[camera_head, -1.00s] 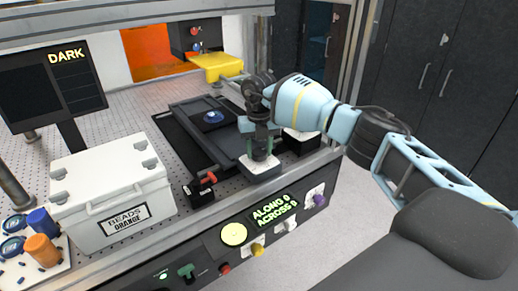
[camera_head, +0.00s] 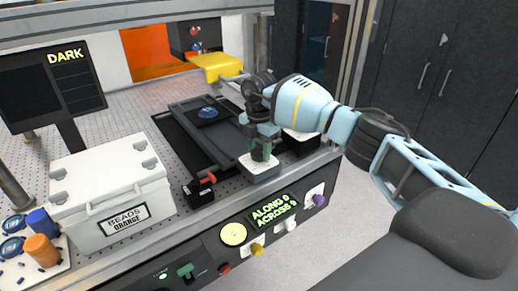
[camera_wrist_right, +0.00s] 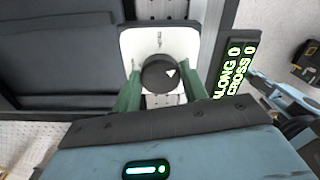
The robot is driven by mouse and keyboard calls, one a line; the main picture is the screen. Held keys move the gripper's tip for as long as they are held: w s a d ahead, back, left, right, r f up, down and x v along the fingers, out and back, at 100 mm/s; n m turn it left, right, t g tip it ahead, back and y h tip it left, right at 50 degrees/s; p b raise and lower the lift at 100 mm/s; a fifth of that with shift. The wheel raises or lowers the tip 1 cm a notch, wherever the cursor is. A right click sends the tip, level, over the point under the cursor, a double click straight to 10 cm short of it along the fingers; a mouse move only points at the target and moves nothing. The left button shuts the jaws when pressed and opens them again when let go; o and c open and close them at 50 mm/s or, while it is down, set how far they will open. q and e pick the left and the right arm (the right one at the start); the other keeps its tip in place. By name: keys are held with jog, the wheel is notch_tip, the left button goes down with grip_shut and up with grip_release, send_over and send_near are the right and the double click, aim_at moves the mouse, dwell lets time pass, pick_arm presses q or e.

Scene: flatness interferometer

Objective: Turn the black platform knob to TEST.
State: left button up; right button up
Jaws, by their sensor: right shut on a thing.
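Small dark lettering stands above the knob in the right wrist view, too small to read surely. My right gripper (camera_wrist_right: 158,88) has its green fingers on either side of the knob and is shut on it. In the head view my right gripper (camera_head: 261,153) points down over the plate and hides the knob. My left gripper is not in view.
The dark platform (camera_head: 183,107) with a blue disc (camera_head: 208,112) lies behind the knob. A small black box with a red lever (camera_head: 203,190) and a white case (camera_head: 110,190) are to the left. The front panel (camera_head: 270,212) shows ALONG 0, ACROSS 0. A screen (camera_head: 66,55) reads DARK.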

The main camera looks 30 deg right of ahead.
aim_at(259, 151)
jog(key=m, duration=0.6)
jog(key=shift+m, duration=0.4)
dwell(0.4)
jog(key=o, duration=1)
jog(key=shift+r, duration=0.1)
notch_tip(259, 151, up, 8)
jog(key=shift+f, duration=0.25)
